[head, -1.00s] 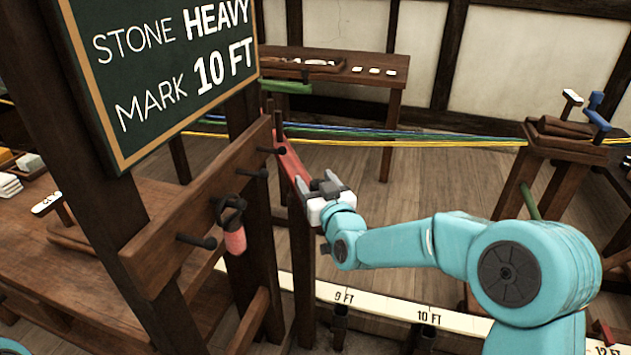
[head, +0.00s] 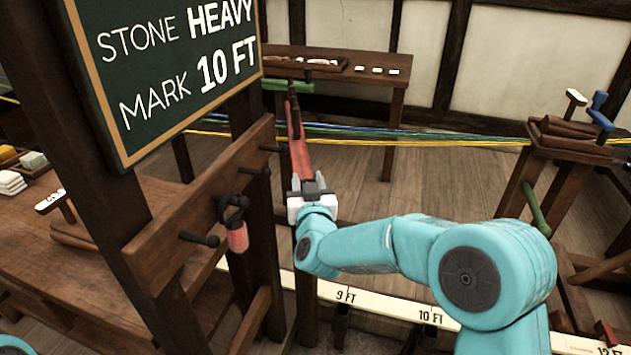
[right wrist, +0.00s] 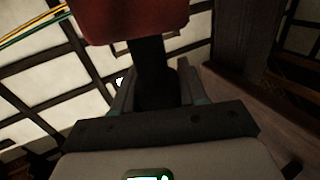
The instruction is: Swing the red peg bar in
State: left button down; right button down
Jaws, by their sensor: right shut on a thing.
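The red peg bar (head: 298,145) shows in the head view right of the dark wooden frame, pointing away from me toward the back table. A dark upright peg stands at its far end. My right gripper (head: 309,187) is at the bar's near end, shut on its dark handle. In the right wrist view the red bar (right wrist: 135,18) fills the top, and its dark handle (right wrist: 150,75) runs down between the fingers of my right gripper (right wrist: 155,95). The colored rope strands (head: 400,137) pass at the bar's far part; I cannot tell whether they touch it. My left gripper is out of view.
A chalkboard (head: 165,70) reads "STONE HEAVY, MARK 10 FT". A pegged rail (head: 205,195) is close left of the bar, with a pinkish weight (head: 237,236) hanging from it. A marked rule (head: 385,306) runs below. A wooden post stand (head: 570,140) is at right. Open floor lies between.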

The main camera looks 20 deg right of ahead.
jog(key=shift+w+a+r+m+g+h+p, duration=0.15)
jog(key=shift+a+m+h+p, duration=0.1)
jog(key=shift+a+m+h, duration=0.2)
jog(key=shift+w+a+r+m+g+h+p, duration=0.15)
jog(key=shift+a+m+h+p, duration=0.15)
jog(key=shift+h, duration=0.25)
jog(key=shift+a+f+m+h, duration=0.2)
jog(key=shift+m+h, duration=0.05)
jog(key=shift+h, duration=0.25)
jog(key=c, duration=0.7)
grip_release()
jog(key=shift+f, duration=0.1)
jog(key=shift+s, duration=0.15)
jog(key=v, duration=1.6)
jog(key=shift+s, duration=0.1)
